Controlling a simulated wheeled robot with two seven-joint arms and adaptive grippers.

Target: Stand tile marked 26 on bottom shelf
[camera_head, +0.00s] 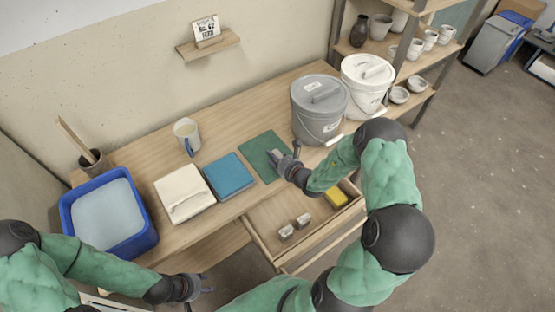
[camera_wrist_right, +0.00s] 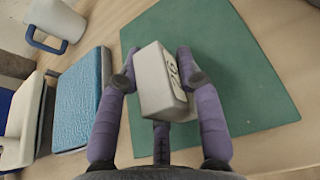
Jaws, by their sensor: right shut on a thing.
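My right gripper (camera_head: 284,160) is shut on a small pale grey tile block, low over the green mat (camera_head: 257,146). The wrist view shows the tile (camera_wrist_right: 158,85) between the fingers of that gripper (camera_wrist_right: 157,75), tilted, with a dark marking on its right face that looks like 26 turned sideways. Whether the tile touches the mat I cannot tell. The shelf rack's lowest visible board (camera_head: 413,104) is at the upper right and holds a few bowls (camera_head: 399,95). My left gripper (camera_head: 200,286) is empty at the lower left, its fingers apart.
A grey bucket (camera_head: 318,112) and a white bucket (camera_head: 362,90) stand between mat and rack. The open drawer (camera_head: 262,222) holds two small blocks (camera_head: 294,227) and a yellow item (camera_head: 336,197). A blue pad (camera_head: 229,176), mug (camera_head: 186,135) and blue tub (camera_head: 70,222) are left.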

